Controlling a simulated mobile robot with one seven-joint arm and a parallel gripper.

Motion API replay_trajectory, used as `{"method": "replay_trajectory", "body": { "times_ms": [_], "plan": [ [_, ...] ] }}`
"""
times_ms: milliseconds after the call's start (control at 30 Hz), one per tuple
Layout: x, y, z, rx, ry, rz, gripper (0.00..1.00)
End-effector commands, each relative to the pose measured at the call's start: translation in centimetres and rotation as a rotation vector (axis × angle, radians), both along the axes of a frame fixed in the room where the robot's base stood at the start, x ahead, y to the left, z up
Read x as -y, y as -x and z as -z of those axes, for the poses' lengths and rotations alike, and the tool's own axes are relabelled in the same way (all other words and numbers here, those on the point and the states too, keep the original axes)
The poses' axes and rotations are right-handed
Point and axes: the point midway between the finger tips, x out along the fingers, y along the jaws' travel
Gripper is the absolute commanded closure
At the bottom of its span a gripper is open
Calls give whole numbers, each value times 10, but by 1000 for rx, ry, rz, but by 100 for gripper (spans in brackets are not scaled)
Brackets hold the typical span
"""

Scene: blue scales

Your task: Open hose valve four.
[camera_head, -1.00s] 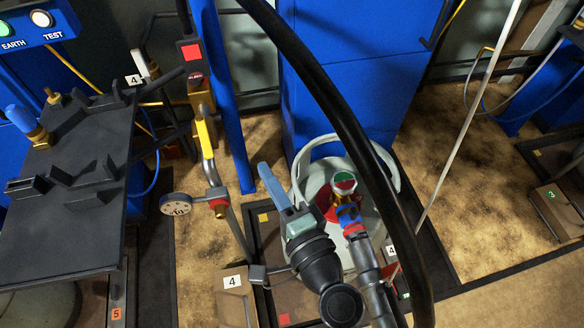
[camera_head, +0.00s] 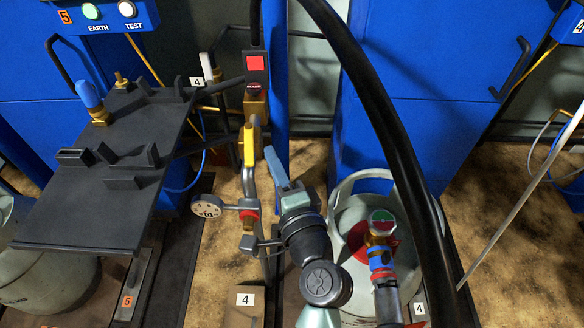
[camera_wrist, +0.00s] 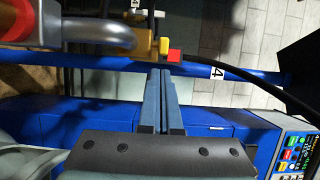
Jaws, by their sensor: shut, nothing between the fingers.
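A yellow lever (camera_head: 248,143), likely the handle of hose valve four, stands upright along a metal pipe with brass fittings. The pipe hangs below a dark box with a red square (camera_head: 255,63), above a floor plate labelled 4 (camera_head: 246,300). My gripper (camera_head: 269,150) has slim blue fingers, shut and empty, just right of the lever; I cannot tell whether they touch it. In the wrist view my gripper (camera_wrist: 163,72) points up the picture. The yellow end (camera_wrist: 164,46) and a brass body (camera_wrist: 125,40) lie just beyond its tips.
A round dial (camera_head: 207,206) juts left from the pipe. A dark shelf (camera_head: 85,205) with a blue-handled fitting (camera_head: 90,98) fills the left. A grey cylinder (camera_head: 352,215) with a red-green-topped valve (camera_head: 381,220) stands right. A thick black hose (camera_head: 385,110) arcs across the front.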

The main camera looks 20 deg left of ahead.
Motion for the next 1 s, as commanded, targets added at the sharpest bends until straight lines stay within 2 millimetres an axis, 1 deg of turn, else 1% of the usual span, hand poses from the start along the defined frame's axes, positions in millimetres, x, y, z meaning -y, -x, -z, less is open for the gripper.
{"method": "replay_trajectory", "body": {
  "times_ms": [33,133,533,733,1000],
  "plan": [
    [-5,2,0,0,0,-2,100],
    [-9,5,0,0,0,-1,100],
    [-12,6,-1,1,-1,0,100],
    [-29,16,-2,-1,-1,-2,100],
    [-35,19,0,-1,-2,-13,100]
  ]
}}
